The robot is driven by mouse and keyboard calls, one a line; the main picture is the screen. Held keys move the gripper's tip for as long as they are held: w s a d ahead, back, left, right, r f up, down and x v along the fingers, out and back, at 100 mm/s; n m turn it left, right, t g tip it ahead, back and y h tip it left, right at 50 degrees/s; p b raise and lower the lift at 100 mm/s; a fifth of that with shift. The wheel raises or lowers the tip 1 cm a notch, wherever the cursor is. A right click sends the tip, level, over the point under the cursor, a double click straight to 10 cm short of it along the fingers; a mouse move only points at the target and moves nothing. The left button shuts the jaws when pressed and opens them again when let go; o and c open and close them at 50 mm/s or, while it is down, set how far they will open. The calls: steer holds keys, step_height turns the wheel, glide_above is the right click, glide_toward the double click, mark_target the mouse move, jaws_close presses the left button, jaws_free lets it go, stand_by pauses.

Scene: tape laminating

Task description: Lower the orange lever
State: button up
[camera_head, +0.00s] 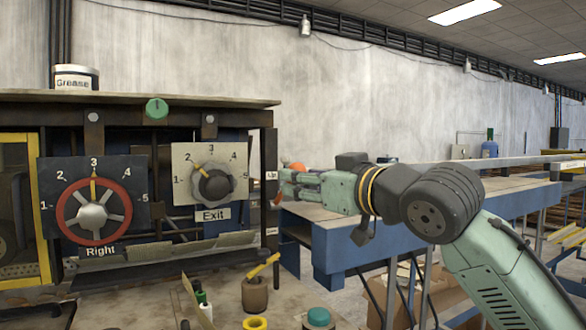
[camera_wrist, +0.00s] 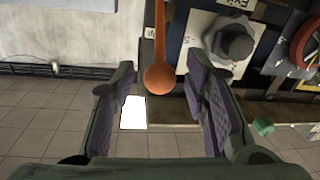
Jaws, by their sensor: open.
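The orange lever (camera_wrist: 161,38) has a round ball knob at its end and shows clearly in the wrist view. Its knob (camera_wrist: 159,76) appears between the spread fingers of my gripper (camera_wrist: 161,84), with visible space on both sides. In the head view, bits of orange (camera_head: 294,167) show at the right edge of the machine, next to an "Up" label. There my gripper (camera_head: 284,186) reaches in from the right and hides most of the lever. My gripper is open and holds nothing. Whether it touches the lever cannot be told.
Left of my gripper are the grey Exit dial (camera_head: 214,187) and the red Right dial (camera_head: 92,212). A blue-framed table (camera_head: 345,240) stands behind my arm. A worktop in front holds a yellow tape roll (camera_head: 255,323) and a brown pot (camera_head: 254,296).

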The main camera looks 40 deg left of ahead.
steer(key=shift+p+x, duration=0.4)
steer(key=shift+x, duration=1.55)
steer(key=shift+c, duration=0.4)
jaws_close()
